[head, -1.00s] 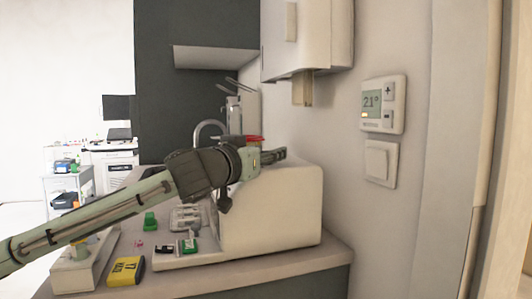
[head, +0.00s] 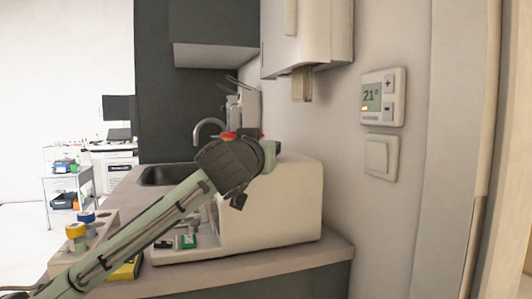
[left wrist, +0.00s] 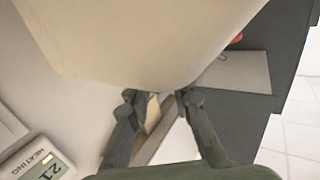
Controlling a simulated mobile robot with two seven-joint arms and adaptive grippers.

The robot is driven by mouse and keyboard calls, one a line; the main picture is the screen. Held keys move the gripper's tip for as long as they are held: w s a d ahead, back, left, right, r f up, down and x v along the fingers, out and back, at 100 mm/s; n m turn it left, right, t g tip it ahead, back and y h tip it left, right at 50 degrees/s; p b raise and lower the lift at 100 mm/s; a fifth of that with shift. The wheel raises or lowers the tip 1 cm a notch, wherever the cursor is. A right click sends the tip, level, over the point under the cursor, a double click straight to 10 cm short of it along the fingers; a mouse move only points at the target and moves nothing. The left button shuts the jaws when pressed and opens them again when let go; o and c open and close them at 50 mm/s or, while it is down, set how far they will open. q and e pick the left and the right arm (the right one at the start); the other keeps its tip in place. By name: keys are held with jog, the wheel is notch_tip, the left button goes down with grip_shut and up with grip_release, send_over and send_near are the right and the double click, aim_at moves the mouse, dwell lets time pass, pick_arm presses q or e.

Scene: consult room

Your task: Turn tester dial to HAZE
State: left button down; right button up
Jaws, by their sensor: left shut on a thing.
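A white, round-cornered machine (head: 275,205) stands on the counter, probably the tester. No dial or HAZE mark shows in either view. My left gripper (head: 271,150) is by the machine's top edge in the head view, mostly hidden behind my wrist. My right gripper is not in view.
A thermostat (head: 384,97) and a switch (head: 380,157) are on the right wall. A dispenser (head: 310,40) hangs above the machine. A sink (head: 168,175) lies behind my arm. A rack with blue (head: 86,216) and yellow (head: 75,230) caps stands at left.

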pick_arm(q)
jog(key=n+y, duration=0.1)
jog(key=y, duration=0.1)
jog(key=n+y+b, duration=0.1)
jog(key=y, duration=0.1)
jog(key=shift+d+f+n, duration=0.15)
jog(key=shift+d+n, duration=0.05)
jog(key=shift+n, duration=0.2)
jog(key=n+y, duration=0.2)
jog(key=y, duration=0.2)
jog(key=shift+n, duration=0.3)
jog(key=shift+n+g+y+b, duration=0.35)
jog(key=shift+n+y, duration=0.35)
jog(key=shift+y, duration=0.5)
jog(key=shift+a+n+g+y, duration=0.1)
jog(key=shift+n+g+y, duration=0.75)
jog(key=shift+y, duration=0.55)
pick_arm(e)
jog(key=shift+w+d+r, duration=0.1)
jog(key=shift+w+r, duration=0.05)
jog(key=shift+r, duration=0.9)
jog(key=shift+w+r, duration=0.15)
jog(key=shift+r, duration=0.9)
pick_arm(q)
jog(key=shift+a+n+y, duration=0.1)
jog(key=shift+n+y, duration=0.2)
jog(key=shift+n, duration=0.05)
jog(key=c, duration=1.3)
grip_release()
